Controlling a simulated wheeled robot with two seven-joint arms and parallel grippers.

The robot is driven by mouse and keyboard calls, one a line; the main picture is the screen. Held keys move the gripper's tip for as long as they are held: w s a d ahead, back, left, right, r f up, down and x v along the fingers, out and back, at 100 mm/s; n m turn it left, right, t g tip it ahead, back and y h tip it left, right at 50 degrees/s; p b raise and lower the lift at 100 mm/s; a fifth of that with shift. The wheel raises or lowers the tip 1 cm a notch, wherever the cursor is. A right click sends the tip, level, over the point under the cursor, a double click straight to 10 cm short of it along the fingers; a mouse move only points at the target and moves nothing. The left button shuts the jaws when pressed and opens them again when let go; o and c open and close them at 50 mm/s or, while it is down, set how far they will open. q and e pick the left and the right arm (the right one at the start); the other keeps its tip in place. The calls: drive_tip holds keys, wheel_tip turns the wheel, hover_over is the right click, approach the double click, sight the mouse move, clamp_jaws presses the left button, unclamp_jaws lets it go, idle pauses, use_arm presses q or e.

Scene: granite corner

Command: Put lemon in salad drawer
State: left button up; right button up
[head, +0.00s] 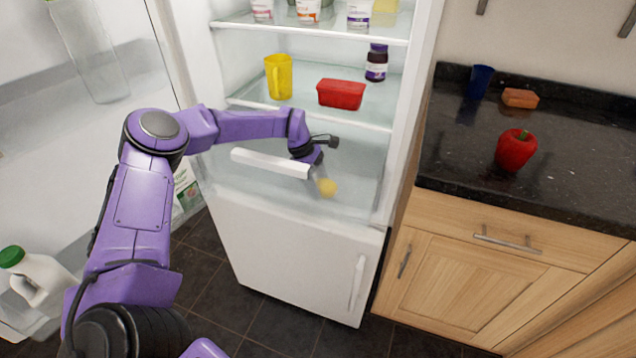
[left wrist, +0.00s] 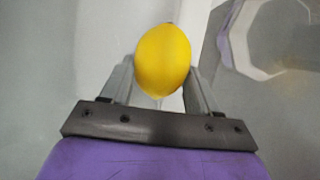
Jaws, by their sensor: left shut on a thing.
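The yellow lemon (left wrist: 163,60) is between the fingers of my left gripper (left wrist: 160,88) in the left wrist view. In the head view the lemon (head: 327,187) looks pale and hazy, as if seen through a clear panel. It is low in the open fridge, just below my left gripper (head: 318,172), whose fingertips are hard to make out. The salad drawer's white front bar (head: 268,163) is beside the gripper, to its left. The clear drawer walls are faint, and I cannot tell whether the lemon touches the drawer floor. My right gripper is out of view.
A fridge shelf above holds a yellow jug (head: 279,78), a red tub (head: 341,94) and a dark jar (head: 376,63). The granite counter (head: 455,150) at right holds a red pepper (head: 516,150), a blue cup (head: 481,80) and a sponge (head: 520,98).

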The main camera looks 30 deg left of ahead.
use_arm(q)
drive_tip(key=o, duration=1.1)
drive_tip(key=shift+f, duration=0.15)
drive_tip(key=shift+r+p, duration=0.35)
drive_tip(key=b+v, duration=0.1)
drive_tip(key=v, duration=1)
drive_tip(key=shift+a+r, duration=0.2)
drive_tip(key=shift+r, duration=0.1)
